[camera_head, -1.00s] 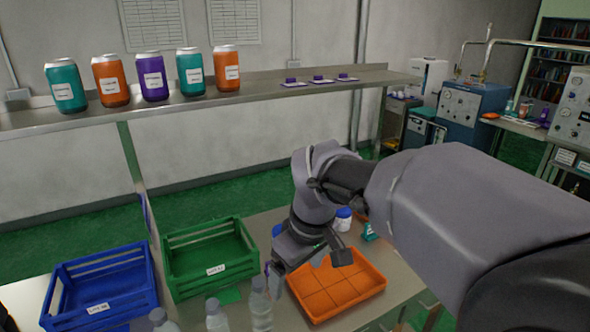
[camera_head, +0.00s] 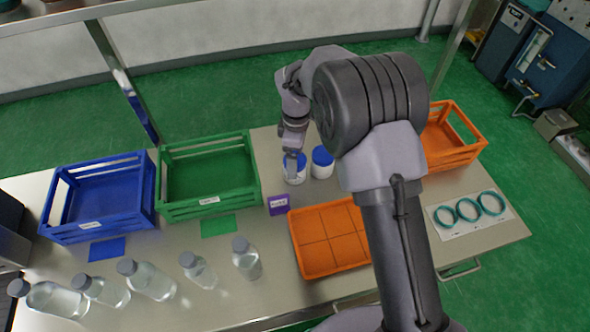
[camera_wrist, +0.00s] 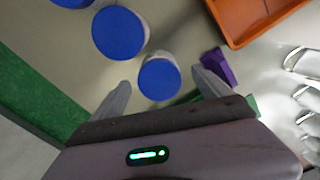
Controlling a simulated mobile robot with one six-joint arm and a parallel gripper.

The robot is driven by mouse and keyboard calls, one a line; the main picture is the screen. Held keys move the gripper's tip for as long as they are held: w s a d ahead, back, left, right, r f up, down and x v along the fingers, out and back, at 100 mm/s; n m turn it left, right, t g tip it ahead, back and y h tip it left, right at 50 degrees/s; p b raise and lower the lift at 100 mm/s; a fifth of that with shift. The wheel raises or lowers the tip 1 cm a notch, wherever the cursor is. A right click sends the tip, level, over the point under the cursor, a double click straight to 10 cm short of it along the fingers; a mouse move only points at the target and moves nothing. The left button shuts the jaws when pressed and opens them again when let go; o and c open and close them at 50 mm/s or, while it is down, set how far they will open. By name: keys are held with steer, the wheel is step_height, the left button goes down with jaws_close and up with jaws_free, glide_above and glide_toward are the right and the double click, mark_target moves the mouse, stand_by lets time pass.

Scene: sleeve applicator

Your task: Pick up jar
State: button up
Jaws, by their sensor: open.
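A white jar with a blue lid (camera_head: 295,166) stands on the metal table, right of the green crate. A second blue-lidded white jar (camera_head: 322,163) stands just to its right. My gripper (camera_head: 292,157) is above the left jar in the head view and partly covers its lid. In the wrist view my gripper (camera_wrist: 160,92) is open, and one blue lid (camera_wrist: 160,80) lies between its two fingers with a gap on each side. The other jar (camera_wrist: 120,33) is beyond the fingertips. Part of a third blue lid (camera_wrist: 74,2) is cut off at the top edge.
A green crate (camera_head: 210,205) and a blue crate (camera_head: 100,230) stand left. A purple label block (camera_head: 279,205) is in front of the jars. An orange divided tray (camera_head: 318,262), an orange crate (camera_head: 452,158) and several clear bottles (camera_head: 246,258) stand around.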

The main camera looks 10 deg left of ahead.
step_height(320, 180, down, 6)
steer(key=shift+r+b, duration=0.25)
steer(key=shift+b, duration=0.85)
steer(key=shift+r, duration=0.15)
steer(key=shift+w, duration=0.1)
steer(key=c, duration=1.7)
